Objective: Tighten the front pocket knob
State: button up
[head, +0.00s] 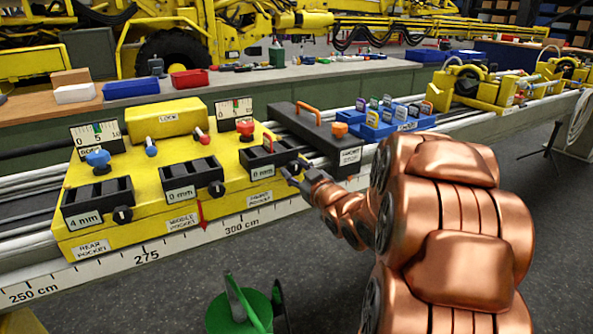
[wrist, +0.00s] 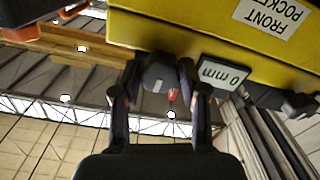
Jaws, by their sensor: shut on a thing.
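The yellow block (head: 165,185) carries black pockets. The front pocket (head: 266,157) is the rightmost one and its plate reads 0 mm. Its label shows upside down in the wrist view (wrist: 272,16), as does the 0 mm plate (wrist: 222,75). My gripper (head: 293,172) reaches the right end of the front pocket. In the wrist view my gripper (wrist: 160,88) has its two fingers on either side of the dark front pocket knob (wrist: 158,76) and is shut on it. In the head view the fingers largely hide this knob.
The middle pocket (head: 190,183) reads 0 mm and the rear pocket (head: 97,205) reads 4 mm. A dark plate with an orange handle (head: 308,118) and a blue tray (head: 372,133) lie right of the block. A green object (head: 240,310) stands below.

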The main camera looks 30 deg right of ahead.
jog(key=o, duration=1.1)
notch_tip(320, 180, up, 10)
dwell(0.5)
